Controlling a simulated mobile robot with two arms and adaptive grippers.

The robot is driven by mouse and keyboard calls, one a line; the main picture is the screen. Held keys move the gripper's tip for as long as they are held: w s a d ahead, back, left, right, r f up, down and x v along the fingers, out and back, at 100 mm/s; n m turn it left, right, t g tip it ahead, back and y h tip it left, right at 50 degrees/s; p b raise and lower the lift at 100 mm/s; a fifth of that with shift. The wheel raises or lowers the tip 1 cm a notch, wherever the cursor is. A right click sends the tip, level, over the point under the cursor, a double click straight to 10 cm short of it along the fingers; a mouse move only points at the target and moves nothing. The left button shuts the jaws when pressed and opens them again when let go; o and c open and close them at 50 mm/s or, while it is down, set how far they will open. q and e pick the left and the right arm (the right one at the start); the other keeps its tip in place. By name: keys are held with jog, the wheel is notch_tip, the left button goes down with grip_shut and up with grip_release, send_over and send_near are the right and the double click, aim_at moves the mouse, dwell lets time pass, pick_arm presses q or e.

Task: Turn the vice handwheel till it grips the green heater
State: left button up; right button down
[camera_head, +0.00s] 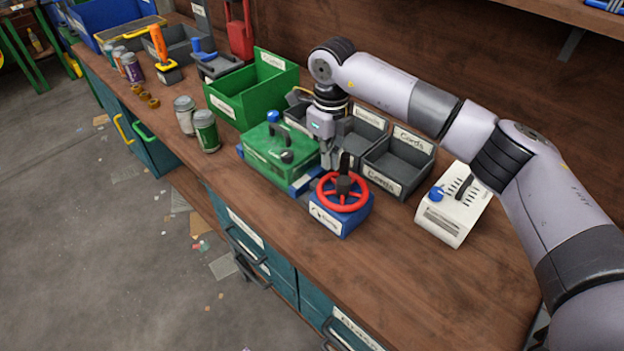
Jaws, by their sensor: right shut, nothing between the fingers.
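The green heater (268,163) is a green box with a dark handle and a blue knob on top. It sits among the blue vice parts on the bench; a blue jaw (304,184) shows at its right side. I cannot tell whether the jaw touches it. The red handwheel (324,196) lies flat on top of the blue vice block (347,221), with a dark hub in its middle. My right gripper (333,166) is shut and empty, pointing down at the wheel's far side. I cannot tell whether it touches the wheel. My left gripper is out of view.
Grey bins (413,186) stand just behind the wheel. A white heater-like box (440,226) stands to the right. A green bin (229,110) and cans (206,135) are at the left. The front right of the wooden bench (420,290) is clear.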

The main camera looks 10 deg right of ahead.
notch_tip(320, 180, up, 8)
jog(key=p, duration=0.4)
jog(key=shift+f, duration=0.1)
dwell(0.5)
